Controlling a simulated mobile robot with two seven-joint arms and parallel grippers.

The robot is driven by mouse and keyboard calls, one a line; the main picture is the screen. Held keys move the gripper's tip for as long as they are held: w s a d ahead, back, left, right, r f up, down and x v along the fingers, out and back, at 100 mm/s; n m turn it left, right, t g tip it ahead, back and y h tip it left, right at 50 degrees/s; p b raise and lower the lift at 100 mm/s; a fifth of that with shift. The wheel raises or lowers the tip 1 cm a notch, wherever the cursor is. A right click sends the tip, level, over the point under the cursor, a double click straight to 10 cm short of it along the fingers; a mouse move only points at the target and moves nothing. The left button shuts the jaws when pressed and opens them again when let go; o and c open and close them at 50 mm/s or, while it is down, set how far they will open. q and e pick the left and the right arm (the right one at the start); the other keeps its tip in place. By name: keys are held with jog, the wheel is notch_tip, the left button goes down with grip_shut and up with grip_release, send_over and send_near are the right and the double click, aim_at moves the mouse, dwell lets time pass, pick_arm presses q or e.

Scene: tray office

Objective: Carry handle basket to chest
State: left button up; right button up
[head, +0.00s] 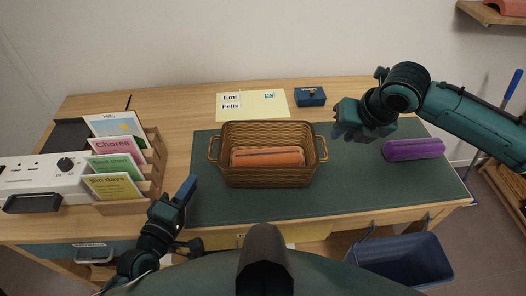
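A brown woven basket (268,178) stands upright on the green desk mat (370,185), near the middle of the desk. It has a loop handle on its left side and another on its right. An orange case-like object (267,157) lies inside it. My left gripper (180,200) is at the front edge of the desk, left of and nearer than the basket, apart from its left handle. My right gripper (349,126) is above the mat, right of and behind the right handle, apart from it. Neither gripper clearly shows its finger gap; I see nothing held.
A purple case (413,149) lies on the mat at right. A blue box (311,96) and a paper with name cards (252,105) lie behind the basket. A wooden card holder (151,170) and white socket strip (40,175) stand at left. A blue bin (405,262) is below the desk.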

aim_at(212, 147)
pick_arm(q)
jog(key=shift+w+a, duration=0.15)
jog(key=shift+w, duration=0.05)
jog(key=shift+r, duration=0.1)
pick_arm(e)
jog(key=shift+w+d+r, duration=0.1)
jog(key=shift+d+r, duration=0.2)
jog(key=shift+d, duration=0.1)
